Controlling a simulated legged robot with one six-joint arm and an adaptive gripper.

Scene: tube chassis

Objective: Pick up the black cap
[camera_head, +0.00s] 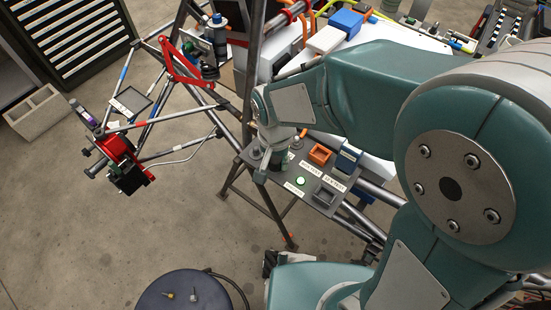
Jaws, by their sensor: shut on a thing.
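My gripper (262,177) hangs down from my wrist over the left end of a grey panel (284,181) on the tube frame. It is small here and seen from above, so its fingers do not show clearly. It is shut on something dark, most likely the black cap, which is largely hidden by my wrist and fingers. A dark round part (253,152) shows just left of my wrist at the panel. I cannot tell whether the held thing touches the panel.
A red-and-black device (122,165) juts out at left. A round stool (183,297) stands below. Open floor lies between.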

